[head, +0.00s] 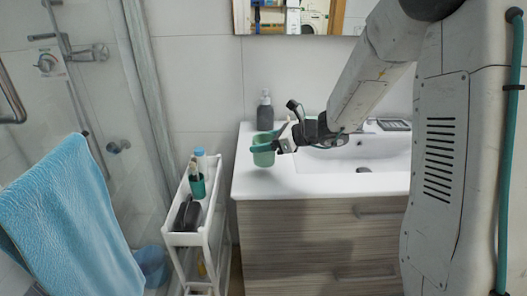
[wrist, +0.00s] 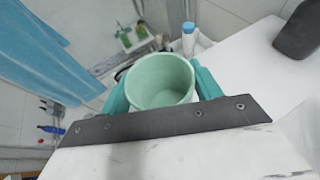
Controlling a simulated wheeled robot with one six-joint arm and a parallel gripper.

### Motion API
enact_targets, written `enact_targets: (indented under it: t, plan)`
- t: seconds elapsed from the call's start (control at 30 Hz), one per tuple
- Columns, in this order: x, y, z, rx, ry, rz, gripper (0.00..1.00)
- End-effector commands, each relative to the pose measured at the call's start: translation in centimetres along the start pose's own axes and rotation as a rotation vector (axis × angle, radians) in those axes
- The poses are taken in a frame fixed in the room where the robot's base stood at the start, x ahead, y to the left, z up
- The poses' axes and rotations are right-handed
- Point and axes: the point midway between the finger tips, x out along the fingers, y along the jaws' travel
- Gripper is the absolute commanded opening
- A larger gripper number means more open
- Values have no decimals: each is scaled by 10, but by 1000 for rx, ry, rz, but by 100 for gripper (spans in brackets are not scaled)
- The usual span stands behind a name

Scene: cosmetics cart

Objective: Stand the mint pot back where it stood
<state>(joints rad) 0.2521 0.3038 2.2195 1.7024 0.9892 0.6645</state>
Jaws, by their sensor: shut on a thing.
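The mint pot (head: 263,156) is a pale green cup, held upright by my gripper (head: 270,143) at the left end of the white sink counter. In the wrist view the mint pot (wrist: 162,84) shows its open, empty inside. The teal fingers of my gripper (wrist: 160,90) press on its two sides, with a dark bar across the front. The pot's underside is hidden in the wrist view, and I cannot tell whether it touches the counter.
A dark soap bottle (head: 265,112) stands on the counter behind the pot. A white slim cart (head: 203,232) left of the vanity carries a teal cup (head: 198,187) and a dark item (head: 187,214). The basin (head: 365,150) is to the right. A blue towel (head: 75,225) hangs at left.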

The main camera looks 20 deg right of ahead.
Motion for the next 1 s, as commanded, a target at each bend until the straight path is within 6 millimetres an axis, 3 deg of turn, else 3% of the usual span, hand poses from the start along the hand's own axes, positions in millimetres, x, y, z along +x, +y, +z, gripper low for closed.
enact_targets:
  t: [0.07,0.3,0.67,0.7,0.77,1.0]
  plan:
    - [7,-5,2,-1,-1,1,35]
    - [18,-4,-31,2,1,1,35]
    - [19,-4,-34,0,0,0,35]
    - [20,-4,-35,-1,0,0,69]
    - [19,-4,-34,-1,0,0,85]
    - [19,-4,-34,-1,0,0,85]
